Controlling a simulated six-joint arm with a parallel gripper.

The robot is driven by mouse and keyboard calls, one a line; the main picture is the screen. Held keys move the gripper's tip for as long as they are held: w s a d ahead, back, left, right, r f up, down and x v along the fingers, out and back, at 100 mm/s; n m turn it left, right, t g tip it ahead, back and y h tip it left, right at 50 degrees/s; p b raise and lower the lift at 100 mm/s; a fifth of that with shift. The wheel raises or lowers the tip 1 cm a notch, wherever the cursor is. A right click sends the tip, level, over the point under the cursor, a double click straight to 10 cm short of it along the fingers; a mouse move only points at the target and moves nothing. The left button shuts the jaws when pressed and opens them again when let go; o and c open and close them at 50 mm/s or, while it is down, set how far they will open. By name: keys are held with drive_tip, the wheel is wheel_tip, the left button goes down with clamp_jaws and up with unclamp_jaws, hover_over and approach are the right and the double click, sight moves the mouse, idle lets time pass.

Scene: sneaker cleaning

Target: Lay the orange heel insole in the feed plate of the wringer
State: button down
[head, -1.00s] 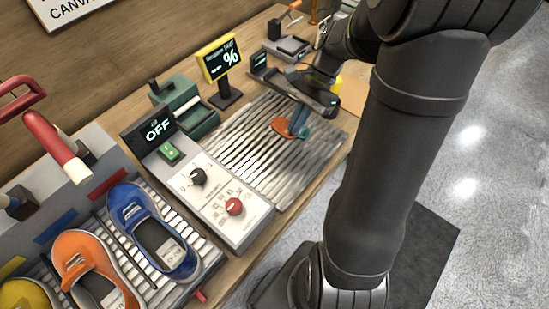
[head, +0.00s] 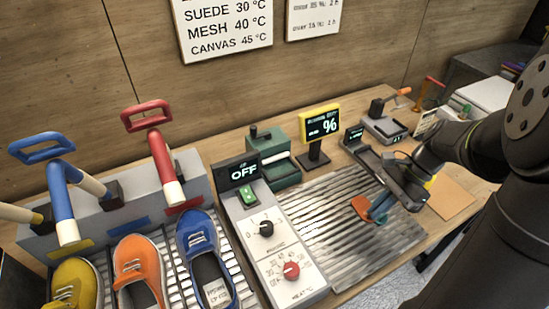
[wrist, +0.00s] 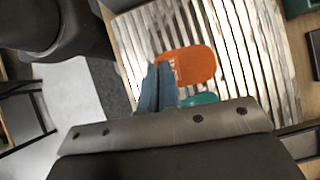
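The orange heel insole (head: 361,207) lies on the ridged metal rack, with its broad face showing. The wrist view also shows it (wrist: 187,65) just beyond my fingertips. My gripper (wrist: 158,66) has blue fingers close together, overlapping the insole's left end. The frames do not show whether they pinch it or stand over it. A teal insole (wrist: 200,99) lies beside the orange one, partly hidden by my gripper. The wringer (head: 276,158) is a green machine with a pale roller and a dark knob behind the rack. Its feed plate is not clear to me.
The ridged rack (head: 330,262) has free room left of the insoles. A control box (head: 265,232) reading OFF stands left of it. Shoes and red and blue handles fill the left.

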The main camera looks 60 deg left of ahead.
idle(0.4)
drive_tip(key=s+a+f+m+t+y, duration=0.1)
drive_tip(key=s+a+m+t+y, duration=0.5)
drive_tip(key=s+a+m, duration=0.6)
drive_tip(key=shift+s+a+f+m+t, duration=0.15)
drive_tip(key=shift+s+a+m+t, duration=0.25)
drive_tip(key=shift+a+m, duration=1.65)
drive_tip(key=shift+d+m, duration=0.35)
drive_tip(key=shift+m, duration=0.1)
drive_tip(key=shift+a+f, duration=0.85)
drive_tip(key=shift+a, duration=0.15)
drive_tip(key=shift+a+f, duration=0.8)
drive_tip(key=shift+a, duration=0.2)
approach(269, 168)
drive_tip(key=shift+x, duration=1.8)
drive_tip(key=shift+a+f, duration=0.2)
drive_tip(key=shift+f, duration=0.3)
